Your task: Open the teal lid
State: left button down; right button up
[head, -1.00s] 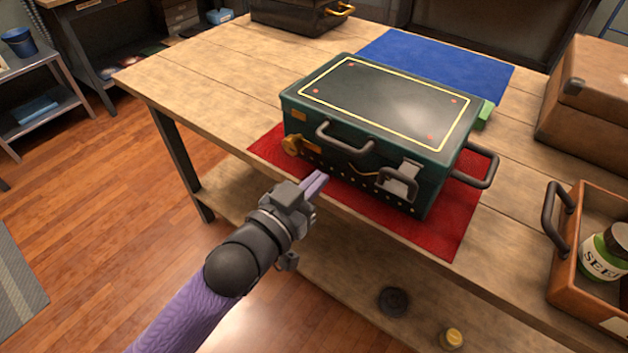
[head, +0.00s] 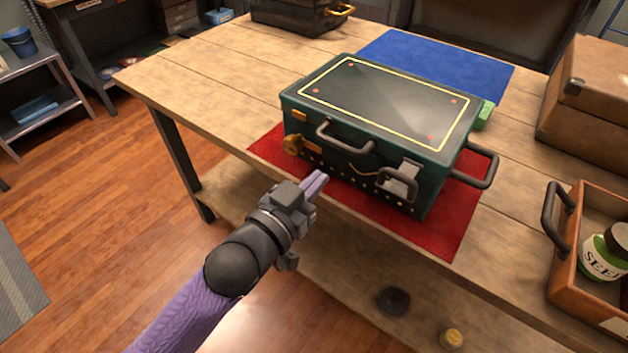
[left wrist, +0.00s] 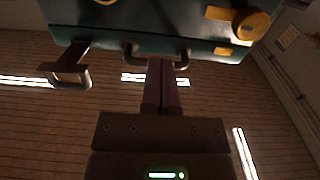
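The teal case (head: 345,170) stands on a red mat (head: 440,232) near the table's front edge. Its teal lid (head: 385,100) is down, with a yellow outline on a dark top panel and a dark handle (head: 345,138) on its front edge. Below are a brass knob (head: 292,145) and a second handle (head: 397,183). My left gripper (head: 318,182) is in front of the case, below the lid handle, with its fingers together and nothing visible between them. The left wrist view shows the fingers (left wrist: 165,80) together below the case (left wrist: 150,25). My right gripper is not in view.
A blue mat (head: 440,68) lies behind the case. A brown case (head: 590,110) and an open brown crate (head: 562,270) with a jar (head: 605,255) stand at the right. A black case (head: 295,15) is at the back. The table's left part is clear.

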pick_arm(q)
jog(key=x, duration=0.2)
jog(key=shift+w+d, duration=0.25)
jog(key=shift+w, duration=0.05)
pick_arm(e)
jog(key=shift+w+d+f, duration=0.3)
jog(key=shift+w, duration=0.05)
pick_arm(q)
jog(key=shift+w+d+b, duration=0.2)
jog(key=shift+w+b, duration=0.1)
jog(key=shift+b, duration=0.05)
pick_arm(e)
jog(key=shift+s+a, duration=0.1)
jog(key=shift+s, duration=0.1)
